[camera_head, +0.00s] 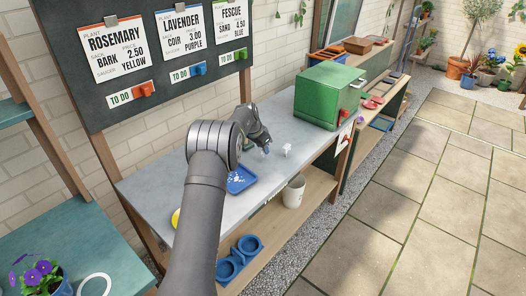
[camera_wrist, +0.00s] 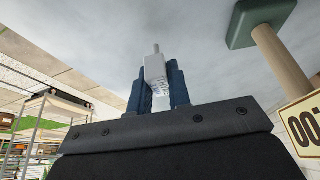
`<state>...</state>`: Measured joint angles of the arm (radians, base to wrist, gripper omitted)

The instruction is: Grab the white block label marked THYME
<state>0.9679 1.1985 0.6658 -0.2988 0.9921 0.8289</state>
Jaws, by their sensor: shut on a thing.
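My gripper (camera_wrist: 158,88) shows two blue fingers in the wrist view, shut on a white block label (camera_wrist: 154,68) with a thin peg at its end. Dark marks show on the block's side between the fingers, too small to read, so I cannot tell whether they say THYME. In the head view my gripper (camera_head: 266,150) is low over the grey bench (camera_head: 285,110), and the held block is not clear there. A small white piece (camera_head: 287,149) is on the bench just right of the gripper; its marking is unreadable.
A blue tray (camera_head: 241,179) with white bits lies in front of my gripper. A green box (camera_head: 328,95) stands farther along the bench. The plant board (camera_head: 150,55) rises behind. A white pot (camera_head: 294,191) and blue saucers (camera_head: 238,257) are on the lower shelf.

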